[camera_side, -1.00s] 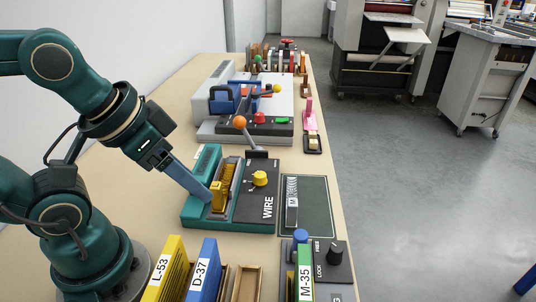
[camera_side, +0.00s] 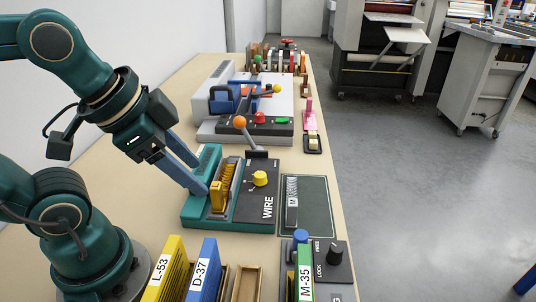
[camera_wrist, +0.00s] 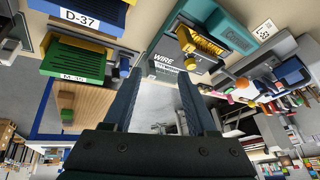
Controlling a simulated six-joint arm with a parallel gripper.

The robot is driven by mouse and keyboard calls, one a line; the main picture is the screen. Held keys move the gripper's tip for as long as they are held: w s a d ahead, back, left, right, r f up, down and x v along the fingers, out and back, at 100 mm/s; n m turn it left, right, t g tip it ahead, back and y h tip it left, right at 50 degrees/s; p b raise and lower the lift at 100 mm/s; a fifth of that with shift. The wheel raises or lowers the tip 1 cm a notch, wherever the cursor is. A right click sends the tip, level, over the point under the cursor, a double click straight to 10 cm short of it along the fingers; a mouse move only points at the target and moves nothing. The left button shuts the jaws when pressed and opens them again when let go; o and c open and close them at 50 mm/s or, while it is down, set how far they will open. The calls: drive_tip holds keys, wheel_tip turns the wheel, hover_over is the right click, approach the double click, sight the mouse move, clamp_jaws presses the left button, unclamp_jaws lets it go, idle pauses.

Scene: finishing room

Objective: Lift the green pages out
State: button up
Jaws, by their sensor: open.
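The green pages (camera_side: 305,276), labelled M-35, stand upright at the front of the bench in the side view, cut off by the lower edge. In the wrist view the green block (camera_wrist: 76,62) with its M-35 label shows at the left. My gripper (camera_side: 202,179) is open, its two blue-grey fingers spread and pointing down toward the teal WIRE machine (camera_side: 190,211). The fingertips look close to the machine's gold part (camera_side: 217,195); I cannot tell whether they touch. In the wrist view nothing shows between the fingers (camera_wrist: 159,76). The gripper is well apart from the green pages.
Yellow L-53 (camera_side: 165,270) and blue D-37 (camera_side: 203,271) stand left of the green pages, with a wooden holder (camera_side: 246,284) between. A LOCK/FREE knob (camera_side: 335,249) is at their right. A grey machine with an orange-knobbed lever (camera_side: 240,122) stands behind the WIRE machine.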

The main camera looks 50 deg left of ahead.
drive_tip(key=w+d+r+m+g, duration=0.1)
drive_tip(key=w+d+r+m, duration=0.25)
drive_tip(key=m, duration=0.55)
drive_tip(key=m+g, duration=0.4)
drive_tip(key=m, duration=0.9)
approach(305, 282)
drive_tip(key=shift+h, duration=0.3)
drive_tip(key=w+a+f, duration=0.2)
drive_tip(key=a, duration=0.1)
drive_tip(key=shift+w, duration=0.25)
drive_tip(key=shift+m+g, duration=0.3)
drive_tip(key=shift+m, duration=0.1)
drive_tip(key=d+f, duration=0.1)
drive_tip(key=s+d+f, duration=0.1)
drive_tip(key=f, duration=0.1)
drive_tip(key=shift+s+d+f, duration=0.25)
drive_tip(key=shift+s+d, duration=0.1)
drive_tip(key=shift+d, duration=0.05)
drive_tip(key=shift+s+d+f, duration=0.1)
drive_tip(key=shift+s+f, duration=0.05)
drive_tip(key=shift+f, duration=2.4)
clamp_jaws()
